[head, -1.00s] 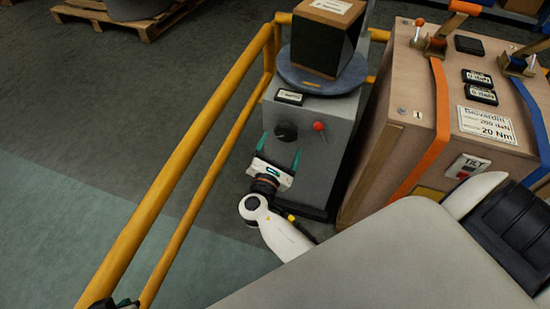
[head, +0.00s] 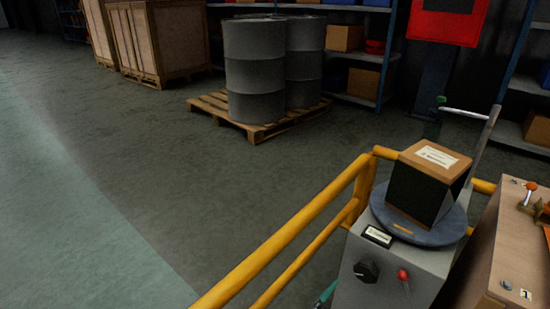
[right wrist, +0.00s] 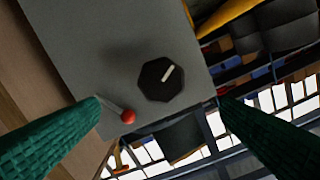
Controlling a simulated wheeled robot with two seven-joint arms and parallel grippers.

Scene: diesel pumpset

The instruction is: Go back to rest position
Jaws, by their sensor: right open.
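My right gripper (right wrist: 161,100) is open and empty in the right wrist view, its two green fingers spread wide. It faces the front of a grey cabinet (right wrist: 80,40) with a black knob (right wrist: 162,79) and a red-tipped lever (right wrist: 127,116), which show between the fingers. In the head view only a green fingertip (head: 328,292) shows at the bottom edge, beside the grey cabinet's left side; the rest of that gripper is cut off. The cabinet also shows there with its knob (head: 366,271) and red lever (head: 403,276). My left gripper is not in view.
A dark box with a brown top (head: 436,158) sits on the cabinet's round blue-grey plate (head: 400,228). A yellow rail (head: 290,250) runs along the left. A wooden case (head: 520,250) stands at right. Drums (head: 253,70) stand on a pallet behind; floor at left is clear.

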